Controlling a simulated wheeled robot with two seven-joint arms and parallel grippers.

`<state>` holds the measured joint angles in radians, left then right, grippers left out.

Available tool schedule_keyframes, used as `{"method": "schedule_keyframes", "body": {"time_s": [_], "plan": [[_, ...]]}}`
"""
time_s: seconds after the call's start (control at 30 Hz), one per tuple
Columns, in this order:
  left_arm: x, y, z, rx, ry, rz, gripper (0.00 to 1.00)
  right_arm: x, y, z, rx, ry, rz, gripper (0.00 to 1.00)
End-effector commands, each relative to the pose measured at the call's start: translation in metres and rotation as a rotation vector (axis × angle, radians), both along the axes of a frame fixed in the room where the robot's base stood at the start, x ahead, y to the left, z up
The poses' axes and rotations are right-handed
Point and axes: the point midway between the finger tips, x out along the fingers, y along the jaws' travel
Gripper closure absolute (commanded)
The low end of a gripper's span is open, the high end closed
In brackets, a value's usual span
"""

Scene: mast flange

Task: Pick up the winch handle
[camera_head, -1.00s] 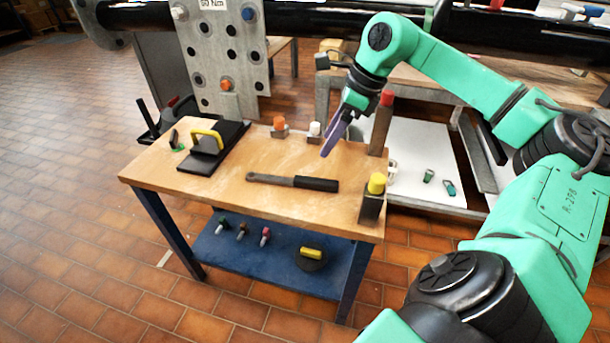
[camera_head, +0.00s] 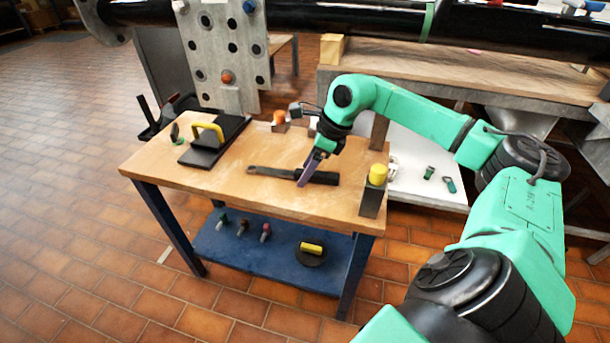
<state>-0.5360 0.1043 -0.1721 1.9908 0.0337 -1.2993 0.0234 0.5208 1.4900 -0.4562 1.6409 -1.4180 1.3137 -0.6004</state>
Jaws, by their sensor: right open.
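The winch handle, which I take to be the long dark bar (camera_head: 270,172) with a black grip, lies flat across the middle of the wooden table (camera_head: 225,195). Its grip end points right. My right gripper (camera_head: 304,181) is open, with its purple fingers pointing down at the near end of the black grip. The fingers cover part of the bar; I cannot tell whether they touch it or straddle it. My left gripper is not in view.
A black plate with a yellow handle (camera_head: 208,130) sits at the table's left. A yellow-topped block (camera_head: 372,195) stands at the right front corner, and an orange-topped piece (camera_head: 279,119) at the back. Several small items lie on the blue lower shelf (camera_head: 280,268).

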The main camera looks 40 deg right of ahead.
Motion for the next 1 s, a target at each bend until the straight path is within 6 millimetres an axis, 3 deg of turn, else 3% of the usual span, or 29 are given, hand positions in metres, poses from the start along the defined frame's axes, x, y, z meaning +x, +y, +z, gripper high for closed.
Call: {"method": "schedule_keyframes", "body": {"time_s": [0.53, 0.7, 0.73, 1.0], "plan": [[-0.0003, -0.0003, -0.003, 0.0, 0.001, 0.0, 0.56, -0.0002, 0.0, -0.0045, 0.0, 0.0, 0.0, 0.3], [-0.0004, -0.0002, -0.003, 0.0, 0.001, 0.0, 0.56, -0.0002, 0.0, -0.0046, 0.0, 0.0, 0.0, 0.95], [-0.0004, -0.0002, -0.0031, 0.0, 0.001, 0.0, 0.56, -0.0002, 0.0, -0.0046, -0.001, 0.001, 0.0, 1.0], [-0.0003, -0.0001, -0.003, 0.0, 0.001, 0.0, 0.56, -0.0003, 0.0, -0.0047, 0.0, 0.001, 0.0, 1.0]]}}
